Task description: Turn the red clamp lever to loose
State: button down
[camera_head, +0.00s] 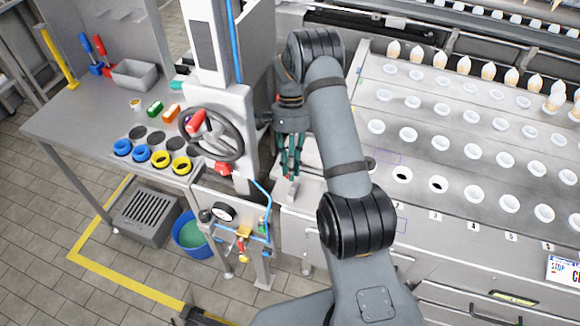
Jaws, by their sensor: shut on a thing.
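A red handle (197,121) sits on the dark handwheel (212,134) of the grey machine column. A smaller red part (223,168) shows just below the wheel. I cannot tell for certain which of these is the clamp lever, or its setting. My gripper (292,177) points down to the right of the column, apart from both red parts. Its greenish fingers are close together, shut on a small pale grey piece (292,190) at their tips. The piece's shape and its lower end are hard to make out.
The grey side table (75,125) holds blue and yellow rings (142,153), coloured blocks and a metal bin (134,74). A gauge (223,212) and blue hose are below the wheel. The slotted rack (450,150) with several white cups fills the right. A blue bucket (190,233) stands on the floor.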

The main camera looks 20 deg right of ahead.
dwell(0.4)
jog(key=c, duration=1.6)
grip_release()
jog(key=shift+r, duration=0.1)
jog(key=v, duration=1.2)
jog(key=x, duration=1.2)
